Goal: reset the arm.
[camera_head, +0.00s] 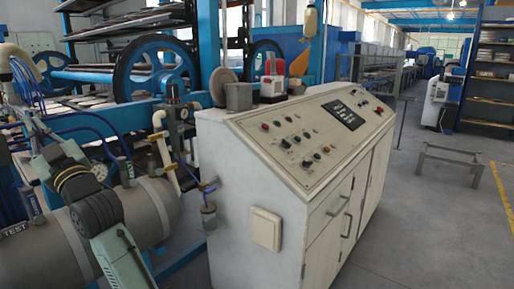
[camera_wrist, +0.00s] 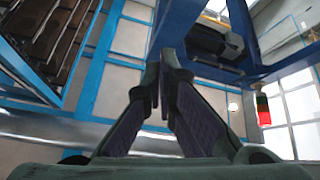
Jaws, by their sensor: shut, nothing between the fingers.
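My gripper (camera_wrist: 162,68) shows in the wrist view, its two dark fingers rising from the bottom edge and coming together near the middle. It is shut, with nothing held between the fingertips. In the camera_head view my arm (camera_head: 96,213) is bent at the lower left, in front of a grey tank and left of the control cabinet. I cannot make out the gripper's fingers in that view. The wrist camera looks upward at blue framework, windows and a red-green lamp (camera_wrist: 263,108).
A white control cabinet (camera_head: 281,195) with buttons stands in the middle. A grey tank (camera_head: 40,250), hoses and a blue-framed machine with wheels (camera_head: 157,68) crowd the left. A low metal frame (camera_head: 450,153) stands on the otherwise open floor at right. Shelves (camera_head: 492,70) stand far right.

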